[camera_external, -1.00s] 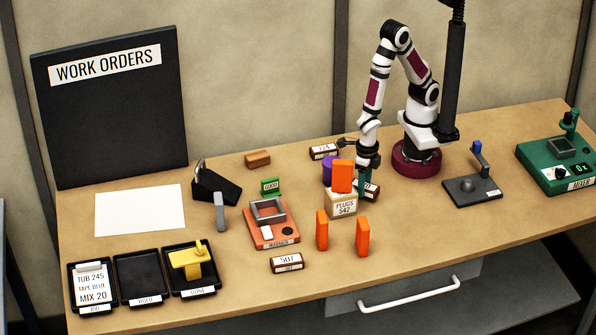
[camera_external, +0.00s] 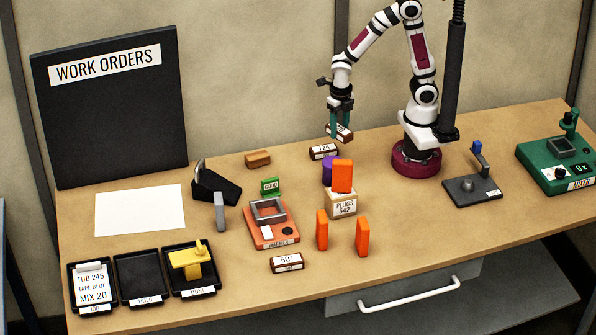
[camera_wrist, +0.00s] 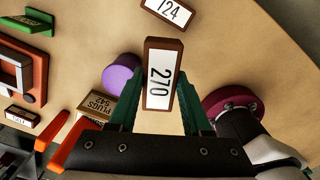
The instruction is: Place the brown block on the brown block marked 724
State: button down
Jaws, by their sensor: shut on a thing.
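My gripper (camera_external: 341,120) is shut on a brown block (camera_external: 340,133) with a white label. In the wrist view this held block (camera_wrist: 159,78) reads 270 and sits between the green fingers. The brown block marked 724 (camera_external: 323,152) lies on the table at the back, just below and left of the held block in the outside view. In the wrist view the 724 block (camera_wrist: 166,10) is at the top edge, partly cut off, apart from the held block. The held block is in the air above the table, slightly tilted in the outside view.
A purple cylinder (camera_external: 328,170) and a PLUGS 542 box (camera_external: 341,205) with an orange block (camera_external: 342,176) stand in front of the 724 block. A plain brown block (camera_external: 257,159) lies to the left. A brown block marked 507 (camera_external: 286,262) lies near the front.

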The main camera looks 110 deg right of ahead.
aim_at(323, 149)
jog(key=w+d+m, duration=0.2)
jog(key=d+m, duration=0.3)
jog(key=d, duration=0.2)
jog(key=f, duration=0.9)
jog(key=shift+w+d, duration=0.1)
jog(key=shift+w, duration=0.1)
jog(key=shift+c, duration=1.7)
grip_release()
notch_tip(323, 149, up, 12)
jog(key=s+a+r+m+y, duration=0.1)
jog(key=s+a+r+m, duration=0.2)
jog(key=s+a+m, duration=0.4)
jog(key=s+a+r+m, duration=0.3)
jog(key=s+a+m, duration=0.5)
jog(key=m, duration=0.8)
jog(key=shift+a+r+y, duration=0.15)
jog(key=shift+a+y, duration=0.25)
jog(key=shift+a, duration=0.35)
